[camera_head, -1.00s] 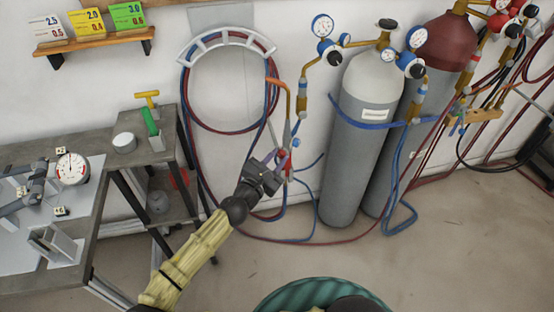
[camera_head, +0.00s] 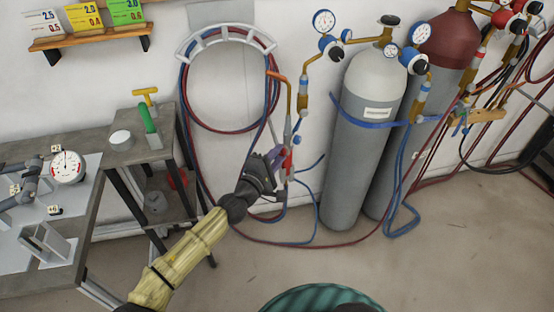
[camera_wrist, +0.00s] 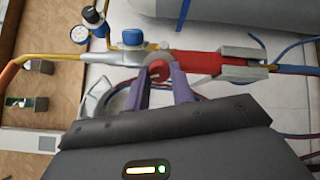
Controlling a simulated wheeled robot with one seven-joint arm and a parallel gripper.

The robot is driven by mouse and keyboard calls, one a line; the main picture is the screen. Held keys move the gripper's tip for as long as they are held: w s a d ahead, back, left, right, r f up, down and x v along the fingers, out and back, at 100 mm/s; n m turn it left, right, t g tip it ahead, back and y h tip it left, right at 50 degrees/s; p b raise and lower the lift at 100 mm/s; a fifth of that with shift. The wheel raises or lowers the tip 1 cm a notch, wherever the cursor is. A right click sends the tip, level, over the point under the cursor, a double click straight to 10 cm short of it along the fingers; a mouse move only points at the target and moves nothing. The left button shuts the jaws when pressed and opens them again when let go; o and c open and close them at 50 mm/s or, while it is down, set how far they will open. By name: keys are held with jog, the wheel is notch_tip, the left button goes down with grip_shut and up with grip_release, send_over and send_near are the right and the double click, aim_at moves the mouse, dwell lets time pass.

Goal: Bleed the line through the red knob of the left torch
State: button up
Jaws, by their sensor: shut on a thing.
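The left torch (camera_head: 288,140) hangs upright at the wall, with an orange tip at its top. In the wrist view it lies across the picture, with a red sleeve (camera_wrist: 198,65) and a blue knob (camera_wrist: 132,38). My gripper (camera_head: 277,157) reaches it from the lower left. Its purple fingers (camera_wrist: 158,80) stand on either side of the red knob (camera_wrist: 157,71) and are shut on it. Part of the knob is hidden by the fingers. How far the knob is turned cannot be told.
A grey gas cylinder (camera_head: 362,150) stands right of the torch, a dark red one (camera_head: 447,48) behind it. Red and blue hoses hang from a wall rack (camera_head: 226,36) and trail on the floor. A workbench (camera_head: 60,225) with a gauge (camera_head: 68,167) stands at left.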

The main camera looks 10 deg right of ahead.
jog(key=shift+m+b, duration=0.6)
jog(key=shift+m, duration=1)
jog(key=o, duration=1)
jog(key=v, duration=1.7)
jog(key=shift+a+b, duration=0.2)
jog(key=shift+b, duration=0.25)
jog(key=shift+s, duration=0.1)
